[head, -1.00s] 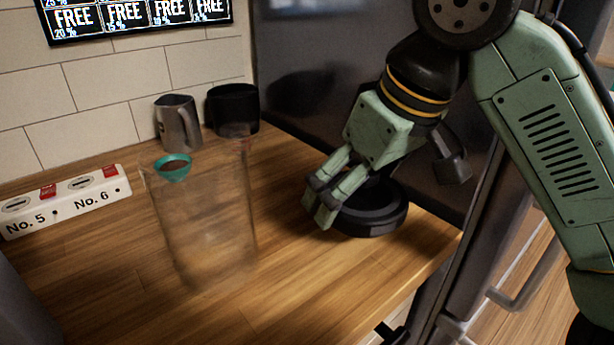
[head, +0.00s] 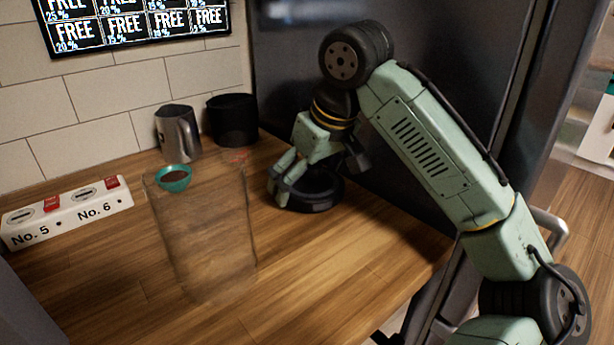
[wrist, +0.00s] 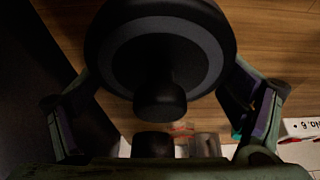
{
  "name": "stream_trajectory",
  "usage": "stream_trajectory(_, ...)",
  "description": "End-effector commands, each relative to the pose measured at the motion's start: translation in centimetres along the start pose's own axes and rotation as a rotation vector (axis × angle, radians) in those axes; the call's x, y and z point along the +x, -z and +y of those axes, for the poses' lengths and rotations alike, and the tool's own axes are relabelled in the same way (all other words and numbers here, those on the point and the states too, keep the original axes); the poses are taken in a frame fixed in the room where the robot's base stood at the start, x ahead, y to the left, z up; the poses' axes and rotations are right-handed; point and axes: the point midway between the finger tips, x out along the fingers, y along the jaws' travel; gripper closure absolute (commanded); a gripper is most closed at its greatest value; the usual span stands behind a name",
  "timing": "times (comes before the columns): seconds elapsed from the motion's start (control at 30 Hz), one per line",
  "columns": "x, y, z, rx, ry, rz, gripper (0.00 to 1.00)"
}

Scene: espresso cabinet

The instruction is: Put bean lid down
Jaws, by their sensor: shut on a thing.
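The bean lid (head: 318,203) is a round black disc with a raised rim. In the head view it is at or just above the wooden counter, near its back right; I cannot tell whether it touches. My gripper (head: 316,180) is around it from above, one finger on its left side. In the wrist view the lid (wrist: 125,45) shows its grey ring and central knob, between the two fingers of my gripper (wrist: 163,112). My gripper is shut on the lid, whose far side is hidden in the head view.
A clear container (head: 205,240) with a teal cup (head: 173,178) at its rim stands left on the counter (head: 330,270). A metal pitcher (head: 178,133) and black canister (head: 233,120) stand behind. A white numbered holder (head: 70,210) is far left. The front right counter is clear.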

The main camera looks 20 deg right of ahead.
Motion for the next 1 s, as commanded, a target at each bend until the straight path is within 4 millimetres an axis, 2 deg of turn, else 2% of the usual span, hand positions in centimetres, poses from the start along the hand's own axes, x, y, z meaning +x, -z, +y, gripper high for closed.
stream_trajectory(0.37,0.4,-0.2,0.0,-0.001,0.0,0.001,0.39)
stream_trajectory(0.4,0.4,-0.2,0.0,-0.001,-0.001,0.001,0.08)
stream_trajectory(0.5,0.4,-0.2,0.0,-0.001,-0.001,0.001,0.01)
stream_trajectory(0.83,0.3,-0.1,0.0,0.0,-0.001,0.0,0.0)
stream_trajectory(1.0,-0.9,0.0,0.0,0.0,-0.001,0.002,0.0)
